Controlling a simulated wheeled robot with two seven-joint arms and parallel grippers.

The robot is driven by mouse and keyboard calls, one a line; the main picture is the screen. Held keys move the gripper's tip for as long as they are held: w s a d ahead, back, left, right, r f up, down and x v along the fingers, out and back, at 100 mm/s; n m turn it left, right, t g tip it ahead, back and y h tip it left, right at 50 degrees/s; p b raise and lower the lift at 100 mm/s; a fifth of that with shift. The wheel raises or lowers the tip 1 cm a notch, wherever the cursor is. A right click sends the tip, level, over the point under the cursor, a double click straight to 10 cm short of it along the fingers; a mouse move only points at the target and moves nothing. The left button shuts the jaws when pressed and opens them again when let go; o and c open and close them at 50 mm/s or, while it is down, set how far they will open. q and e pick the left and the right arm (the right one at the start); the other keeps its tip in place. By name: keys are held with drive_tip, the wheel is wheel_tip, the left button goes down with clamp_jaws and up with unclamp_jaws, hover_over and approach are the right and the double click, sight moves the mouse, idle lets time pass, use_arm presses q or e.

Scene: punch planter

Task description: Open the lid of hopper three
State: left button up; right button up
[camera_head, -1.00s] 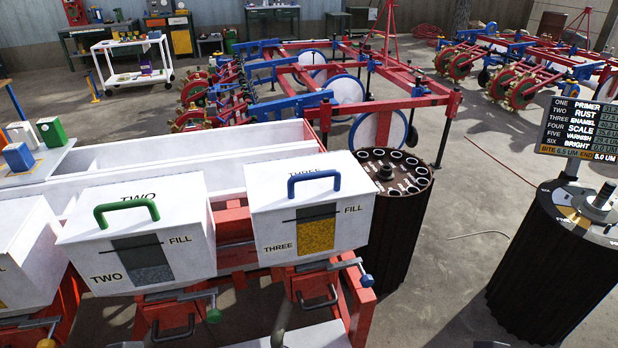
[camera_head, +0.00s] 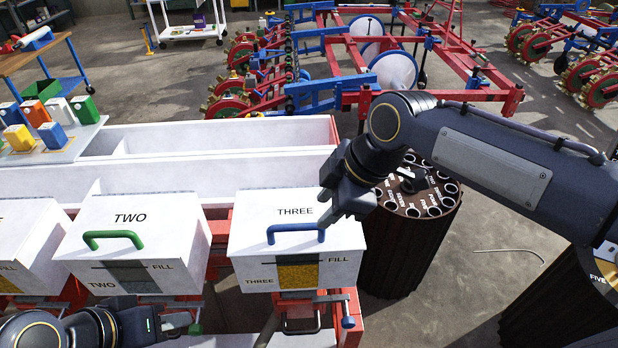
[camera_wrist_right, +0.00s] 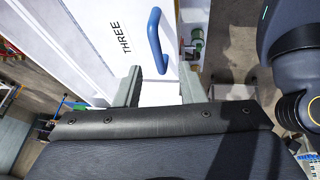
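Hopper three (camera_head: 285,270) is a white box with a closed lid (camera_head: 265,206) marked THREE and a blue handle (camera_head: 290,228) on the lid. My right gripper (camera_head: 340,218) is over the right side of the lid, close to the handle's right end. In the right wrist view its two fingers (camera_wrist_right: 163,92) are apart with nothing between them, and the blue handle (camera_wrist_right: 155,40) is ahead of the tips. I cannot tell whether it touches the lid. My left gripper (camera_head: 170,325) is low at the bottom left, in front of hopper two; its finger opening is not clear.
Hopper two (camera_head: 125,245), with a green handle, stands left of hopper three. A dark fluted drum (camera_head: 400,250) with a holed top stands just to the right, under my right arm. Long white bins (camera_head: 220,135) lie behind the hoppers.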

sight(300, 225)
drive_tip(key=shift+n, duration=0.5)
drive_tip(key=x, duration=0.5)
drive_tip(key=a+x, duration=0.1)
drive_tip(key=x, duration=0.1)
drive_tip(key=shift+w+a, duration=0.25)
drive_tip(key=shift+w, duration=0.15)
drive_tip(key=shift+c, duration=0.4)
clamp_jaws()
